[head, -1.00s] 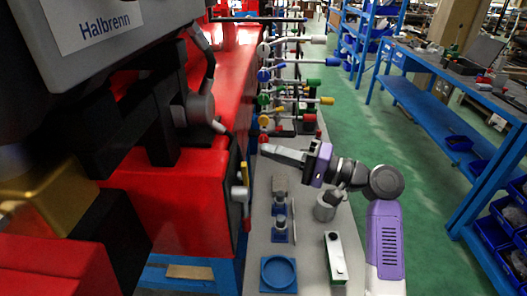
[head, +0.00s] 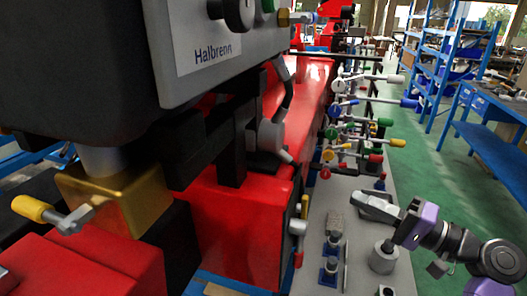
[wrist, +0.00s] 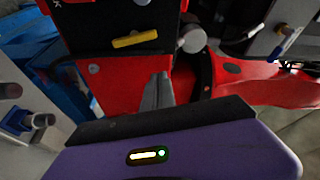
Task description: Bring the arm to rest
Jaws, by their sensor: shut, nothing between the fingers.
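My gripper (head: 358,199) is in the lower right of the head view, at the end of my purple and grey arm. It reaches left over the grey bench (head: 402,270). In the wrist view my gripper (wrist: 157,88) shows its two grey fingers together, shut with nothing between them. It points toward the red machine (wrist: 130,80), and the gap to it is hard to judge. My arm is bent, and its lower part is cut off by the head view's edge.
The red machine (head: 240,225) with a grey panel marked Halbrenn (head: 215,55) fills the left. Several coloured levers (head: 345,125) stick out behind my gripper. A grey cylinder (head: 383,258) and blue-based fittings (head: 329,270) stand on the bench. Green floor (head: 415,150) lies open at right.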

